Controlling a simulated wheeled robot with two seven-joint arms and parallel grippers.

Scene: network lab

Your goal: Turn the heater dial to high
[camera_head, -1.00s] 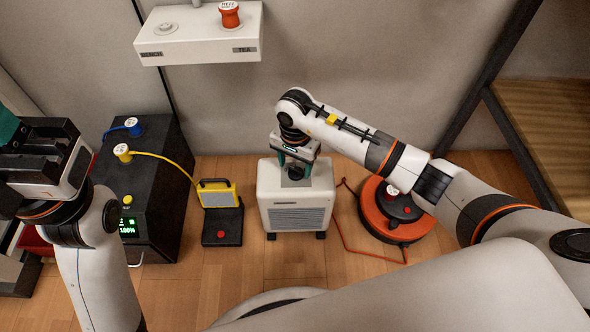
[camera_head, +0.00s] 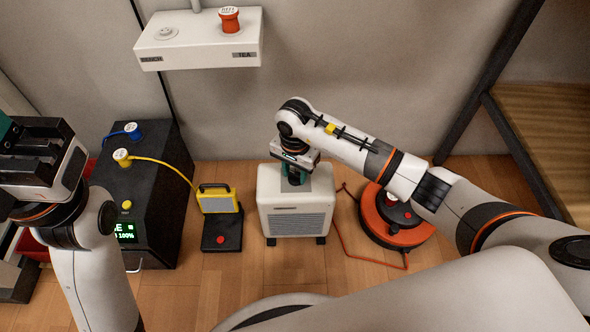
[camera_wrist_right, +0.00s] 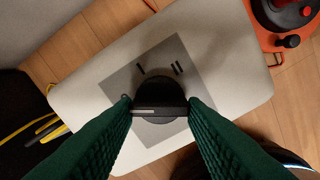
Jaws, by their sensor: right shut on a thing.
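The white heater (camera_head: 295,213) stands on the wooden floor, with a grille on its front. In the right wrist view its top (camera_wrist_right: 235,70) shows a grey panel with a single mark and a double mark beside the black dial (camera_wrist_right: 158,98). My right gripper (camera_head: 293,180) comes down onto the heater's top. In the right wrist view its green fingers (camera_wrist_right: 160,110) are shut on the dial's raised bar, one on each side. The bar lies across the picture, not pointing at either mark. My left gripper (camera_head: 35,150) is raised at the left; its finger gap is unclear.
An orange cable reel (camera_head: 395,215) stands right of the heater, its cable on the floor. A yellow lamp (camera_head: 218,198) on a black base is to the left, near a black power box (camera_head: 150,200).

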